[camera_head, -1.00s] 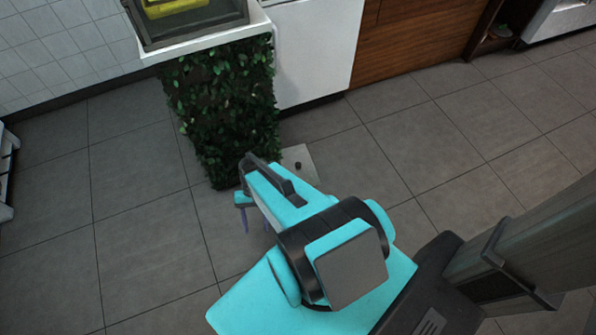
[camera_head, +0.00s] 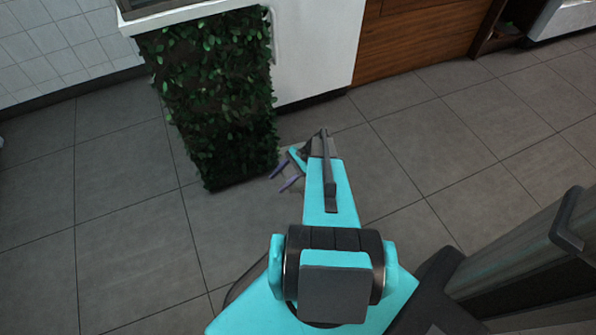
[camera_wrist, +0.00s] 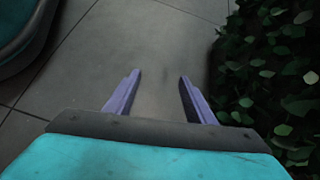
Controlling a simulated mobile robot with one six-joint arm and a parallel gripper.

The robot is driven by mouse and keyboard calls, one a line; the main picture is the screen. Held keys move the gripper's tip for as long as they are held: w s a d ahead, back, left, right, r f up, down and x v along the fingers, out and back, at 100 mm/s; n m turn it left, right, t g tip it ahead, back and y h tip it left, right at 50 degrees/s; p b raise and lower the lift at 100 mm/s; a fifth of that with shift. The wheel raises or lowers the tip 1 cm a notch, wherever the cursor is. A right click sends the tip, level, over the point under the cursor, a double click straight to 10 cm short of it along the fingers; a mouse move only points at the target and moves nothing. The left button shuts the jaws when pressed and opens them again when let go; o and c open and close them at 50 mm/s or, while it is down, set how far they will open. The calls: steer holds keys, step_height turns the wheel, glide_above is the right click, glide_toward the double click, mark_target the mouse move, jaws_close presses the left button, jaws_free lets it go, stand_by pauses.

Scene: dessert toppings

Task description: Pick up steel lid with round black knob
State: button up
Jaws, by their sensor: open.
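I cannot make out the steel lid clearly in either view now; in the head view my wrist covers most of the floor spot where a pale flat piece with a small black knob showed earlier. My gripper (camera_head: 279,179) is in the head view, low beside the leafy panel, with its two purple fingers apart. In the wrist view my gripper (camera_wrist: 160,77) is open, with only grey floor visible between the fingers and no lid or knob distinguishable.
The leafy green panel (camera_head: 212,95) stands left of my gripper and shows at the right of the wrist view (camera_wrist: 275,75). A white cabinet (camera_head: 312,50) and wooden front (camera_head: 425,40) are behind. Grey tiled floor (camera_head: 120,210) is open to the left.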

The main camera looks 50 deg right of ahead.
mark_target(289, 171)
steer(key=d+f+m+t+b, duration=0.1)
steer(key=d, duration=0.3)
steer(key=d+f+m+t+b, duration=0.1)
steer(key=d+f+b, duration=0.1)
steer(key=d, duration=0.3)
steer(key=d+f+m+t+b, duration=0.1)
steer(key=d+m, duration=0.1)
steer(key=d, duration=0.2)
steer(key=shift+s+d+f+t+b, duration=0.15)
steer(key=shift+s+d+t+b, duration=0.15)
steer(key=shift+s+d+t, duration=0.1)
steer(key=s+d+m+t+b, duration=0.1)
steer(key=d, duration=0.3)
steer(key=s+d+f+m+t+b, duration=0.1)
steer(key=d, duration=0.3)
steer(key=s+d+m+t+h+b, duration=0.1)
steer(key=s+d+b, duration=0.1)
steer(key=d, duration=0.2)
steer(key=shift+d+f+m, duration=0.1)
steer(key=shift+f+m, duration=0.15)
steer(key=shift+m, duration=0.05)
steer(key=shift+s+d+r+t, duration=0.1)
steer(key=shift+s+d+t, duration=0.1)
steer(key=shift+d+t, duration=0.15)
steer(key=shift+b+x, duration=1.4)
steer(key=shift+x, duration=3)
steer(key=shift+s, duration=0.1)
